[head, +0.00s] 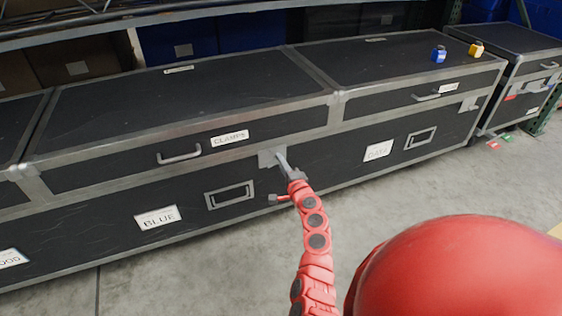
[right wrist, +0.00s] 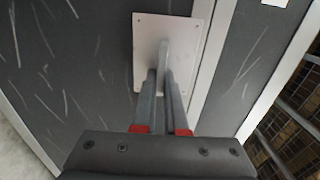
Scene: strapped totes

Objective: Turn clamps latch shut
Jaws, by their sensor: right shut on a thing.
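The black case lid labelled CLAMPS (head: 229,138) has grey metal edging and a handle (head: 179,154). A square grey latch plate (head: 266,159) sits at its lower right on the case front; the plate also shows in the right wrist view (right wrist: 190,40). A narrow upright latch lever (right wrist: 163,57) stands out from the plate. My right gripper (head: 281,158) is at the plate, and in the right wrist view its two fingers (right wrist: 163,84) are shut on the lever, one on each side. My left gripper is out of view.
Labels BLUE (head: 157,217) and another, hard to read (head: 378,151), mark the case front, beside recessed handles (head: 230,194). A blue (head: 438,54) and a yellow (head: 476,48) object stand on top at right.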

